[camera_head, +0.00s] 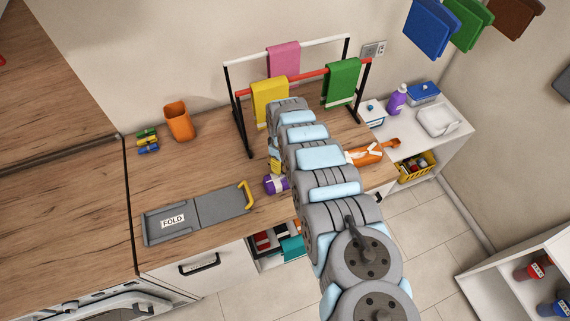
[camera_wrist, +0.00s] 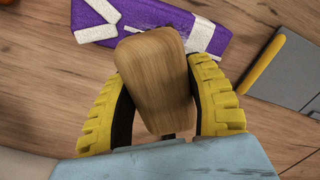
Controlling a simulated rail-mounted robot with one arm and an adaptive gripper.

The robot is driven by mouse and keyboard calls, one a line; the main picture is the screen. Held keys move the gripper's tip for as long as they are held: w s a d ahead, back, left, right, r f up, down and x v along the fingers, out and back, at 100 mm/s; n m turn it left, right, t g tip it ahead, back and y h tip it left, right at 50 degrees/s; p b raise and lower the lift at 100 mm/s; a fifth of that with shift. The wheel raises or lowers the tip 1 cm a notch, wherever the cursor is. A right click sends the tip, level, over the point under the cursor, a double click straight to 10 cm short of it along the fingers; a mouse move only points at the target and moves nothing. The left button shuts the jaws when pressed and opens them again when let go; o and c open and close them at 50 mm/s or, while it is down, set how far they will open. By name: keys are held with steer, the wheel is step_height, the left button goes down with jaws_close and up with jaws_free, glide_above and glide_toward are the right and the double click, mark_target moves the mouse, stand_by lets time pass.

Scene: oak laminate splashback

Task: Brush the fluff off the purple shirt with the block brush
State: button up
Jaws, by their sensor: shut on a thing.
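The purple shirt (camera_wrist: 160,15) lies folded on the wood counter, with pale, textured strips of fluff (camera_wrist: 97,32) on its left part and more pale patches (camera_wrist: 200,36) on its right. In the head view a small part of the shirt (camera_head: 271,186) shows left of my arm; the rest is hidden. My gripper (camera_wrist: 158,75) is shut on the block brush (camera_wrist: 155,75), a wooden block between its two yellow fingers. The brush overlaps the shirt's near edge in the wrist view. Its underside is hidden, so I cannot tell whether it touches the shirt.
The grey folding board (camera_head: 225,205) with a yellow handle lies left of the shirt. An orange cup (camera_head: 180,124) and small coloured items (camera_head: 147,140) stand at the back left. A rack (camera_head: 236,90) with hanging cloths stands behind. An orange item (camera_head: 368,155) lies right of my arm.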

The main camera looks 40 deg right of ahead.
steer(key=shift+s+a+r+p, duration=0.1)
steer(key=shift+r+p, duration=1.8)
steer(key=shift+r, duration=0.7)
